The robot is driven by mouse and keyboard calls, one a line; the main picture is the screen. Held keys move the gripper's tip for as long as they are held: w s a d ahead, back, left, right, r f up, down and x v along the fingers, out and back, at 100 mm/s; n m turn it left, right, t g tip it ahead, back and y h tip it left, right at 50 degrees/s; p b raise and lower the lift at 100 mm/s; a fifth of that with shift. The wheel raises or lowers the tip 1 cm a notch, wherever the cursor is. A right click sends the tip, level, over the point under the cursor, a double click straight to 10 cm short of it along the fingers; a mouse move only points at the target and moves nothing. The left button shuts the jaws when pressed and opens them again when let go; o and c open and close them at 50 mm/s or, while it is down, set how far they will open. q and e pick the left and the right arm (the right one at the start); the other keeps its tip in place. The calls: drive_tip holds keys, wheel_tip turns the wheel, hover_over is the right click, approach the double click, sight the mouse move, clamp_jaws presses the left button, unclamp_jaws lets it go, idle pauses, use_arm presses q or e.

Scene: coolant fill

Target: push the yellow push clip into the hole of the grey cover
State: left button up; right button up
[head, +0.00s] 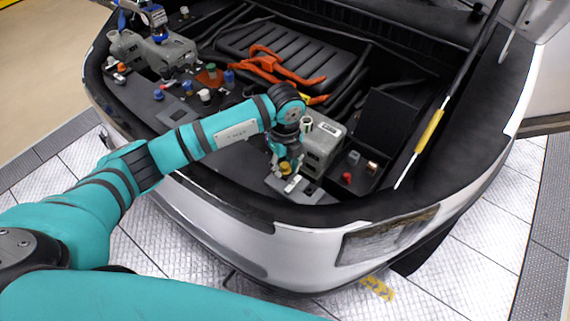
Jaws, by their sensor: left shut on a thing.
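My left gripper (286,167) comes down at the front edge of the car's open front compartment. It is shut on the small yellow push clip (285,169), which shows only in part between the fingers. The grey cover (304,190) is a flat plate just under and around the gripper tip. The hole is hidden, and I cannot tell whether the clip touches the cover or is in it. My right gripper is not in view.
A grey tank (322,146) stands close to the right of my gripper. Several coloured caps (204,96) sit on the left panel. An orange cable (268,66) lies at the back. A prop rod with a yellow sleeve (430,131) rises at the right.

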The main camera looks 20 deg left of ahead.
sight(285, 165)
use_arm(q)
drive_tip(key=shift+f+b, duration=0.8)
drive_tip(key=shift+f, duration=0.3)
drive_tip(key=shift+s+r, duration=0.1)
drive_tip(key=shift+r, duration=0.1)
drive_tip(key=shift+r+p, duration=0.55)
drive_tip(key=shift+p, duration=0.1)
idle(0.9)
drive_tip(key=shift+f+b, duration=0.65)
drive_tip(key=shift+f, duration=0.05)
drive_tip(key=o, duration=0.8)
drive_tip(key=shift+c, duration=0.2)
wheel_tip(285, 165, up, 12)
drive_tip(key=shift+r, duration=0.1)
